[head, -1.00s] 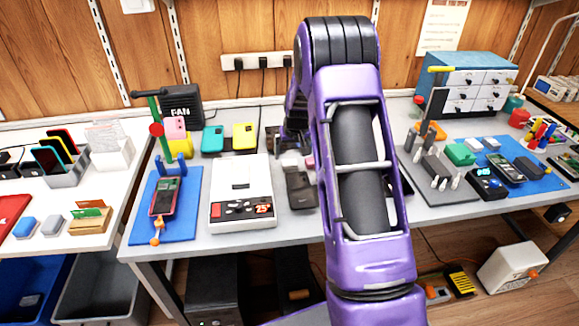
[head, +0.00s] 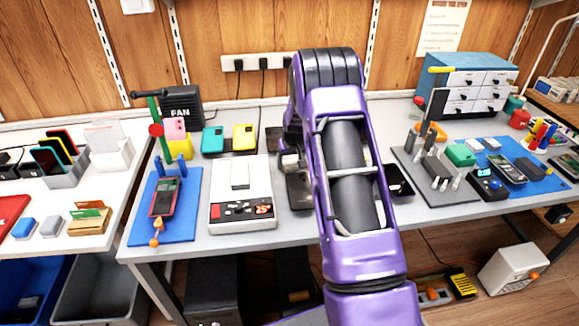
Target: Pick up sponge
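I cannot make out a sponge for certain in the head view. A small blue block (head: 24,227) and a grey block (head: 51,225) lie on the left table, but I cannot tell what they are. My gripper (head: 289,162) is low over the middle of the workbench, just above or at a dark tray (head: 298,193). My purple arm covers part of the gripper and the bench behind it. The fingers are too small and hidden to show whether they are open or hold anything.
A blue mat (head: 181,225) with a phone stand is farther left. A dark phone (head: 399,181) lies right of my arm, before a grey tool mat (head: 413,182). A blue drawer cabinet (head: 468,60) stands behind.

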